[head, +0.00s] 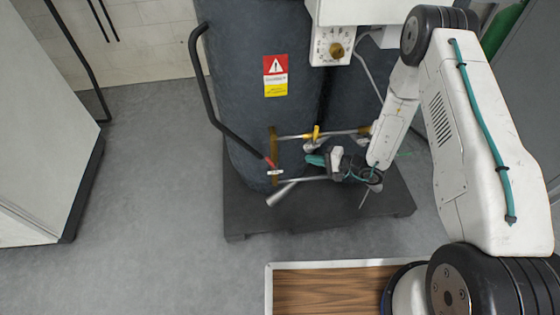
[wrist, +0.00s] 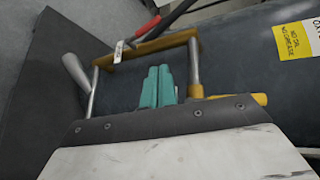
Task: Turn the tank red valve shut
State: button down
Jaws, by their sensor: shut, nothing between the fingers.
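A red piece (head: 269,162) sits at the lower end of a black hose, at the left side of the pipe frame on the dark tank (head: 250,115). In the wrist view the red piece (wrist: 149,26) shows at the top, beside a white tag and a brass bar (wrist: 150,45). I cannot tell clearly which way any valve handle is turned. My gripper (head: 312,160) is to the right of the red piece, between the two horizontal pipes. In the wrist view its teal fingers (wrist: 157,72) are together and empty, apart from the red piece and just below the brass bar.
A yellow fitting (head: 316,133) sits on the upper pipe, above my gripper. A silver pipe end (head: 281,193) sticks out at the lower left. The tank stands on a dark base (head: 250,218). A white cabinet (head: 45,120) is at left; grey floor between is clear.

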jog(key=n, duration=0.3)
send_near(271, 161)
jog(key=shift+w+d+f+x, duration=0.35)
jog(key=shift+w+x, duration=0.25)
jog(key=shift+x, duration=2.75)
jog(key=shift+n+t+h, duration=0.3)
